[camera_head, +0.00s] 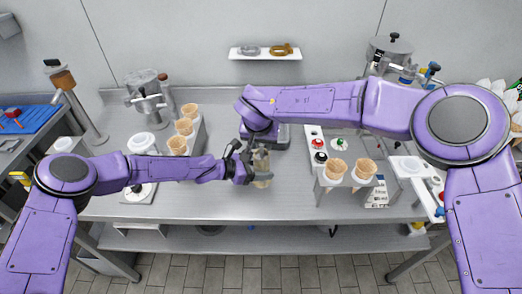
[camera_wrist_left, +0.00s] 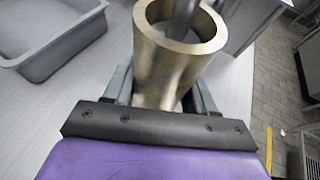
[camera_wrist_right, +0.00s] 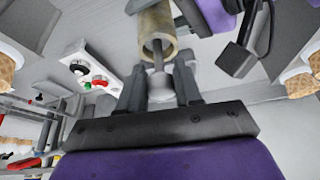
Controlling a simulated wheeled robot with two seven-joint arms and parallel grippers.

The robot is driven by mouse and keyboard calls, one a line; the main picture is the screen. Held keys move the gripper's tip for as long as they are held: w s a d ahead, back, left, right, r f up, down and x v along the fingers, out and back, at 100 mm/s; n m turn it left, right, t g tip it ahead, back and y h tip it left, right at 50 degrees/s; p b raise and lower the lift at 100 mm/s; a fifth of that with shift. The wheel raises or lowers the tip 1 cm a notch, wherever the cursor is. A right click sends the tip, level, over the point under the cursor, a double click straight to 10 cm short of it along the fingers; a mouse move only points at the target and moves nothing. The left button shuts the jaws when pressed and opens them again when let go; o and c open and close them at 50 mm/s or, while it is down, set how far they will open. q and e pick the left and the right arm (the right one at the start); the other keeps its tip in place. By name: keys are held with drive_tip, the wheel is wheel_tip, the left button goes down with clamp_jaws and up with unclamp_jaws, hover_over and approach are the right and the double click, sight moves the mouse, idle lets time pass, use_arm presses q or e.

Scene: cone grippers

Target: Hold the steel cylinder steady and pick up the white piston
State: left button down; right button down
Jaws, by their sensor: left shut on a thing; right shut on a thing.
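The steel cylinder (camera_head: 263,168) looks brassy and hollow and is above the middle of the bench. My left gripper (camera_head: 245,166) is shut on it; the left wrist view shows the cylinder (camera_wrist_left: 168,65) between the fingers, open end up. A grey rod (camera_wrist_left: 183,18) reaches into that opening. In the right wrist view my right gripper (camera_wrist_right: 160,88) is shut on the pale head of the piston (camera_wrist_right: 160,84), whose rod runs into the mouth of the cylinder (camera_wrist_right: 156,28). How deep the rod sits is hidden. In the head view my right arm hides most of its gripper.
A grey tray (camera_wrist_left: 50,40) lies close by on the bench. Cone holders with wafer cones stand at left (camera_head: 179,144) and right (camera_head: 336,168). A panel with red and green knobs (camera_head: 318,150) is right of the cylinder. The front middle of the bench is clear.

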use_arm(q)
drive_tip(key=shift+s+f, duration=0.15)
drive_tip(key=shift+f, duration=0.1)
drive_tip(key=shift+c, duration=1.3)
unclamp_jaws()
use_arm(e)
wheel_tip(320, 180, up, 16)
use_arm(q)
drive_tip(key=shift+r, duration=0.1)
use_arm(e)
drive_tip(key=shift+w, duration=0.1)
